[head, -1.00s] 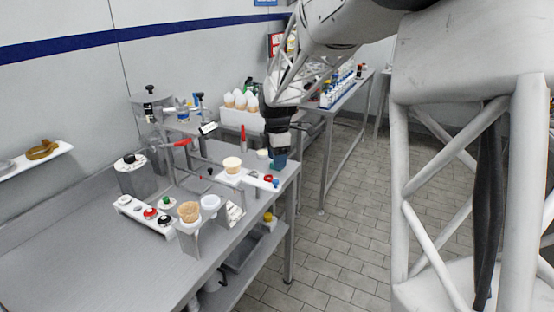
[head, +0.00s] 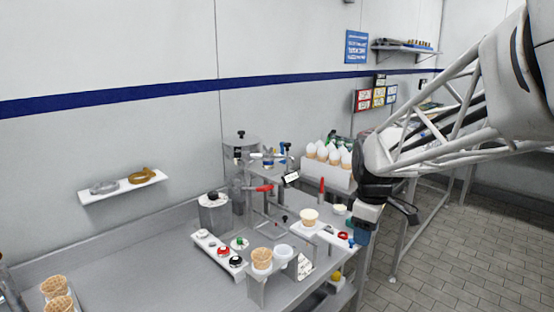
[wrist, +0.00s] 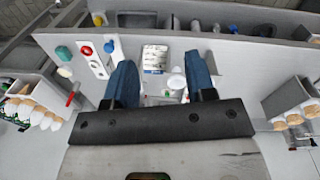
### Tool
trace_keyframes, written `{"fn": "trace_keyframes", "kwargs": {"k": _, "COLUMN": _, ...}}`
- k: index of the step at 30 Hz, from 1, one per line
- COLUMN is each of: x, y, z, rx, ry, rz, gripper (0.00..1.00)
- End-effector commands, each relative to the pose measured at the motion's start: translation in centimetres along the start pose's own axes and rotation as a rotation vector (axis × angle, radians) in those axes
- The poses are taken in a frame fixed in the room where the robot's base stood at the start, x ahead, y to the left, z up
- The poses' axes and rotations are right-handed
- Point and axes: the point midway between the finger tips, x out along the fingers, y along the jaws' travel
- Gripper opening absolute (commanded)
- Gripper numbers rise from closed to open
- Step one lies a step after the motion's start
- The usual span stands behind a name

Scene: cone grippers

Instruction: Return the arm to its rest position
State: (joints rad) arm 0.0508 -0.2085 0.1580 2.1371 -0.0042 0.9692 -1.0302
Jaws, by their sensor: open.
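My gripper (head: 362,228) hangs at the right edge of the metal bench (head: 150,265) in the head view, blue fingers pointing down. In the wrist view its two blue fingers (wrist: 163,82) are spread apart with nothing held between them. A wafer cone (head: 261,258) and a white cup (head: 283,253) sit in a small metal stand left of the gripper. The arm reaches in from the right.
A white box of cones with white tops (head: 327,165) stands behind the gripper. A button panel (head: 222,252) and metal canisters (head: 214,214) are on the bench. A wall shelf (head: 123,187) is at left. The tiled floor (head: 480,250) at right is open.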

Motion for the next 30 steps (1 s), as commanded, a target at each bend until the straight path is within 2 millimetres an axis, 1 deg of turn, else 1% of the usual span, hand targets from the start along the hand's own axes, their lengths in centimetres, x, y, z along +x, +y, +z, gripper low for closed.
{"fn": "trace_keyframes", "kwargs": {"k": 1, "x": -0.4, "y": -1.1, "z": 0.5, "rx": 0.04, "ry": 0.004, "rz": 0.007, "gripper": 0.5}}
{"fn": "trace_keyframes", "kwargs": {"k": 6, "x": -1.4, "y": -4.7, "z": 2.3, "rx": 0.197, "ry": 0.019, "rz": 0.025, "gripper": 0.5}}
{"fn": "trace_keyframes", "kwargs": {"k": 14, "x": -2.2, "y": -10.1, "z": 5.1, "rx": 0.435, "ry": 0.046, "rz": 0.048, "gripper": 0.5}}
{"fn": "trace_keyframes", "kwargs": {"k": 24, "x": -2.0, "y": -16.9, "z": 8.8, "rx": 0.745, "ry": 0.092, "rz": 0.068, "gripper": 0.5}}
{"fn": "trace_keyframes", "kwargs": {"k": 30, "x": -1.4, "y": -20.1, "z": 10.7, "rx": 0.902, "ry": 0.119, "rz": 0.073, "gripper": 0.5}}
